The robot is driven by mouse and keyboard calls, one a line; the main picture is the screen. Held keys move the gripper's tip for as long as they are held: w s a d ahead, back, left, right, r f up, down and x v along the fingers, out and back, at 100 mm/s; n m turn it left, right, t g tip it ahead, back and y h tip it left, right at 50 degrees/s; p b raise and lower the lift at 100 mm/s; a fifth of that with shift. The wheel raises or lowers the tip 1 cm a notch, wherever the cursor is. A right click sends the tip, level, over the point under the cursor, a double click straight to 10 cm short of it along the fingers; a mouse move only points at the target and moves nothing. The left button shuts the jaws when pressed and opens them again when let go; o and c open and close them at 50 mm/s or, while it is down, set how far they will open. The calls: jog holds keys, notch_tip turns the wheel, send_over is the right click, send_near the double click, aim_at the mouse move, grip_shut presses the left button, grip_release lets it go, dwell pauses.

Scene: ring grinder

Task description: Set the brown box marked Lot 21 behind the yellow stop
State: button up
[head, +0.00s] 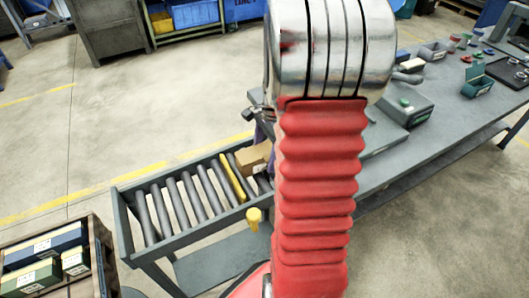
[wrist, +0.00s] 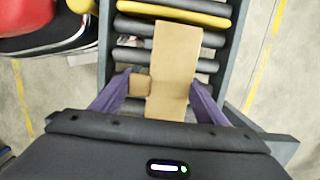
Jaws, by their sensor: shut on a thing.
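The brown box (wrist: 176,62) is between the purple fingers of my gripper (wrist: 162,85) in the wrist view, and the gripper is shut on it. Its long face lies over the grey rollers. A small brown block or flap shows at its left side. No Lot 21 marking is readable. In the head view the brown box (head: 253,158) shows partly at the right end of the roller rack, with my arm hiding the rest and most of the gripper. A yellow bar (head: 232,177) lies across the rack left of the box; it also shows beyond the box in the wrist view (wrist: 190,13).
The roller rack (head: 125,222) has raised side rails. A yellow knob (head: 254,214) stands at its near side. A wooden crate (head: 95,240) with several boxes is at lower left. A grey workbench (head: 440,105) with tools and parts is at right. Open floor lies behind the rack.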

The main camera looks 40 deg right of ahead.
jog(key=o, duration=1.1)
jog(key=shift+f, duration=0.1)
jog(key=shift+o, duration=0.7)
jog(key=shift+o, duration=0.8)
jog(key=shift+r, duration=4.05)
